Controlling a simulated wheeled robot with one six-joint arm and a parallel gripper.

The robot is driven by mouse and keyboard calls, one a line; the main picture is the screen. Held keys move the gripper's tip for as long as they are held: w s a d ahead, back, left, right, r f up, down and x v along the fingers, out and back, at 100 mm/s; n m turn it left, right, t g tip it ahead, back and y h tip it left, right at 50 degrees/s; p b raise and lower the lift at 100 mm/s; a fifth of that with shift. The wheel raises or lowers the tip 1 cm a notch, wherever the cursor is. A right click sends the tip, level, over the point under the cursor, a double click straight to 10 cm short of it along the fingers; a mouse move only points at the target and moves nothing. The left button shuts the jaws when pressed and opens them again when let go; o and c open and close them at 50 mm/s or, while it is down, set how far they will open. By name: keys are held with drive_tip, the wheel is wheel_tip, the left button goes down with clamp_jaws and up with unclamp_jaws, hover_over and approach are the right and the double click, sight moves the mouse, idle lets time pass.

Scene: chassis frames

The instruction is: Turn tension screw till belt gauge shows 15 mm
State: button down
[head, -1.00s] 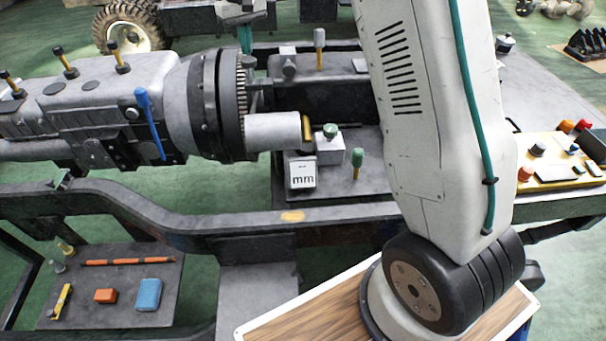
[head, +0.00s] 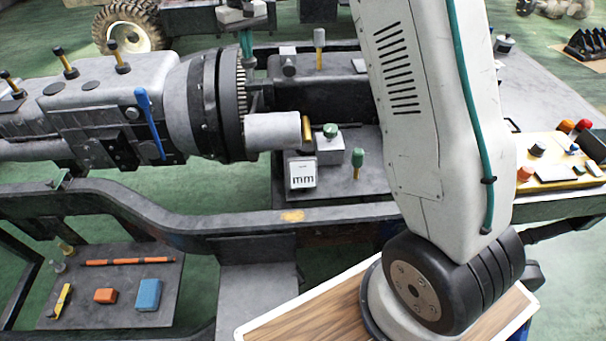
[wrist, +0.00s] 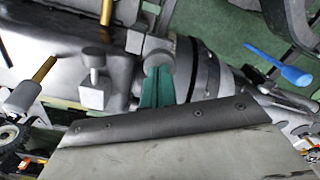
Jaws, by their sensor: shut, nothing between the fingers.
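The belt gauge (head: 303,180) is a small white-faced box marked "mm" on the grey plate in the head view; I cannot read a number on it. A green knob (head: 330,130) tops a grey block just behind it. I cannot tell for sure which part is the tension screw. My gripper (head: 248,62) has teal fingers, points down and is shut and empty near the toothed ring, at the upper middle. In the wrist view its fingers (wrist: 156,70) end close to a round grey part (wrist: 157,50); I cannot tell whether they touch.
A large grey housing (head: 110,95) with a blue lever (head: 149,122) fills the left. A green-topped peg (head: 357,158) stands right of the gauge. A control box (head: 560,160) is at the right. A lower tray (head: 110,315) holds loose tools. A grey T-shaped knob (wrist: 95,82) shows in the wrist view.

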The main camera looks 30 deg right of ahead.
drive_tip(key=shift+f, duration=1.05)
drive_tip(key=shift+r, duration=3.8)
